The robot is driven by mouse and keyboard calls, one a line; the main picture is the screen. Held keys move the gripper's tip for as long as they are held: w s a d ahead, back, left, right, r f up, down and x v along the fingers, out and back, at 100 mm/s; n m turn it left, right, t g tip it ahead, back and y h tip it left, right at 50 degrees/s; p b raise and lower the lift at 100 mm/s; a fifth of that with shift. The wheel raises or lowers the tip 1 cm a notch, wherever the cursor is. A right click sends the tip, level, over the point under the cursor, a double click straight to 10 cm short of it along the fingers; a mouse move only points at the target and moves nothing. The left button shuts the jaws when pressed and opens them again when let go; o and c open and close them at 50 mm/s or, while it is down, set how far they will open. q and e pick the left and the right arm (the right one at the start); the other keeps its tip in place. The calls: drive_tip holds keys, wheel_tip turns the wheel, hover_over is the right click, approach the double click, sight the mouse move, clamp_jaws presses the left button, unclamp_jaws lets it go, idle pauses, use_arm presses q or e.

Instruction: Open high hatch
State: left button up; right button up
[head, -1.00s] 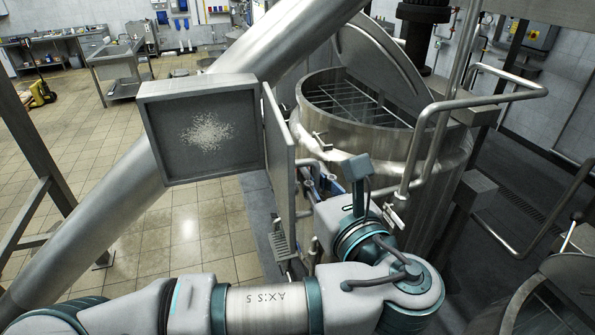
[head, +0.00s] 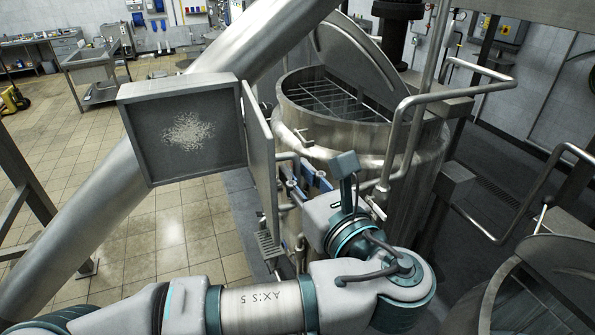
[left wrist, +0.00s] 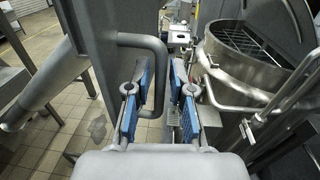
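The high hatch is a square metal box (head: 160,163) on the thick slanted pipe, with white grains on its dark inner face. Its door panel (head: 260,165) stands swung out at the box's right side, almost edge-on. In the left wrist view the panel (left wrist: 88,45) is at the left, with a grey U-shaped handle (left wrist: 143,40) on it. My left gripper (head: 306,172) is beyond the panel in the head view, partly hidden. In the left wrist view its blue-padded fingers (left wrist: 159,85) are apart, with the handle's upright bar between them. My right gripper is out of view.
A round mixer tank (head: 340,120) with a raised lid stands just right of my left gripper. A bent metal rail (head: 460,95) runs beside it. Another tank (head: 545,300) is at the lower right. Tiled floor (head: 170,240) is open below the hatch.

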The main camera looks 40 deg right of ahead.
use_arm(q)
drive_tip(key=s+a, duration=0.1)
drive_tip(key=s, duration=1)
drive_tip(key=shift+s+a, duration=0.2)
drive_tip(key=shift+a, duration=0.2)
